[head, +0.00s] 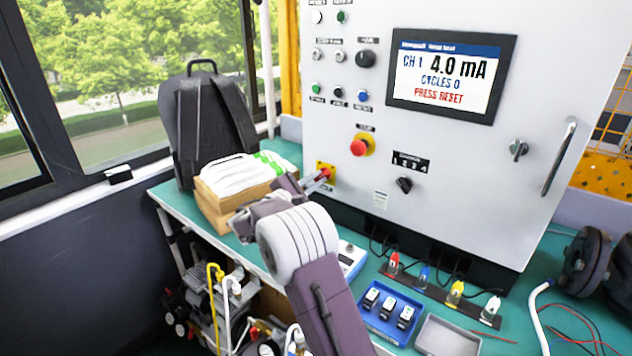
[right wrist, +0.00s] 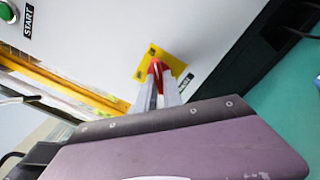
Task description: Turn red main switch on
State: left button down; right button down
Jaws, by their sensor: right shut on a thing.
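The red main switch (head: 326,174) sits on a yellow plate at the lower left of the grey control panel. In the right wrist view the red switch handle (right wrist: 156,68) shows between my fingertips, in front of the yellow plate. My right gripper (head: 322,177) reaches up to the panel from below and is shut on the red switch handle. In the right wrist view my right gripper (right wrist: 157,80) covers the lower part of the handle. The exact angle of the handle is hard to tell. My left gripper is not in view.
A red emergency button (head: 358,147) and a black selector (head: 404,185) sit right of the switch. The screen (head: 451,74) reads 4.0 mA, "PRESS RESET". A cardboard box (head: 208,203) with white packets stands left of my gripper. A blue tray (head: 387,312) lies on the green bench.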

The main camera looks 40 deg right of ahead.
jog(key=c, duration=1.5)
grip_release()
jog(key=v, duration=0.9)
jog(key=shift+p, duration=0.35)
